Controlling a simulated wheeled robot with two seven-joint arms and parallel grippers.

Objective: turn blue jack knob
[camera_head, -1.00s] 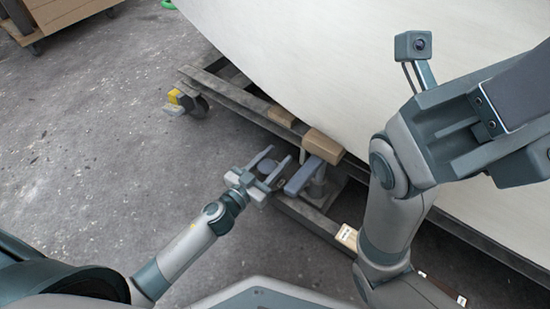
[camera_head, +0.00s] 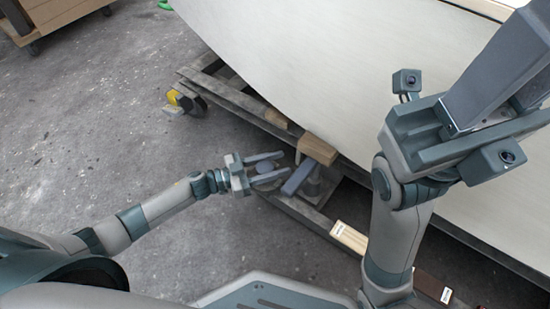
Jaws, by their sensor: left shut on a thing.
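The blue jack knob (camera_head: 264,167) is a small, rounded, blue-grey shape low beside the hull's cradle, partly hidden by my fingers. My left gripper (camera_head: 284,165) reaches in from the left, with its two grey fingers on either side of the knob, and is shut on it. A blue-grey bar (camera_head: 298,178) lies just right of the fingertips, next to a grey upright post (camera_head: 314,186) of the jack. My right arm fills the right side, close to the camera. I cannot make out its fingertips or what they hold.
The pale plywood hull (camera_head: 300,70) overhangs the work spot, resting on a dark cradle frame (camera_head: 232,97) with wooden blocks (camera_head: 316,149). A yellow-marked caster (camera_head: 186,99) stands at the frame's left end. A pale labelled block (camera_head: 349,237) lies nearer.

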